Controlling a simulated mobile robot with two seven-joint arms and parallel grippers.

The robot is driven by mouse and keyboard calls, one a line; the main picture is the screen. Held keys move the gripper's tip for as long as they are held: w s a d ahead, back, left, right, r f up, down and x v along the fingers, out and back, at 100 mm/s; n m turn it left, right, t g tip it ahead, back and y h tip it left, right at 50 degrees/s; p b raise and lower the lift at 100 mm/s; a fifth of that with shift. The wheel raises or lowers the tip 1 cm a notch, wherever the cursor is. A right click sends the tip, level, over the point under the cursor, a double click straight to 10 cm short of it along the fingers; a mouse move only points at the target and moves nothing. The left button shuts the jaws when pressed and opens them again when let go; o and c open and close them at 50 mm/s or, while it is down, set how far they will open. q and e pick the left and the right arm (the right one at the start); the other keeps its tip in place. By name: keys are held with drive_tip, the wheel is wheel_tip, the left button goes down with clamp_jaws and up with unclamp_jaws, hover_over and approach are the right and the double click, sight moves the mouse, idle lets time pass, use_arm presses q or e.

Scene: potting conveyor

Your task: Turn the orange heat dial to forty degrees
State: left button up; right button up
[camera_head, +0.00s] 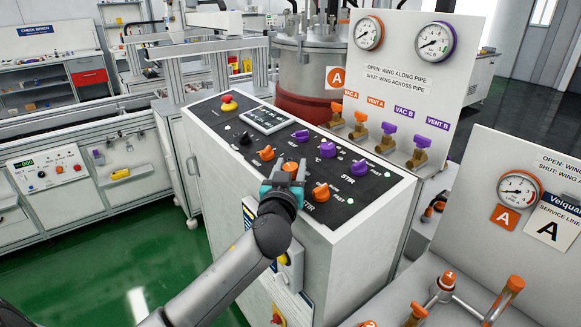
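The orange heat dial (290,166) appears to be the middle one of three orange dials on the black top panel (232,128) of the white console. My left gripper (290,172) reaches up from below, with its grey fingertips around this dial. The fingers hide most of the dial, its scale and its pointer. I cannot tell whether they press on it or only stand around it. My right gripper is not in view.
Other orange dials stand close by, one to the left (266,153) and one to the right (320,192). A row of purple dials (327,149) sits behind them. A display (265,119) and a red-topped button (228,104) are farther left. Valves (387,138) stand behind.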

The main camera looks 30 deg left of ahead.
use_arm(q)
clamp_jaws()
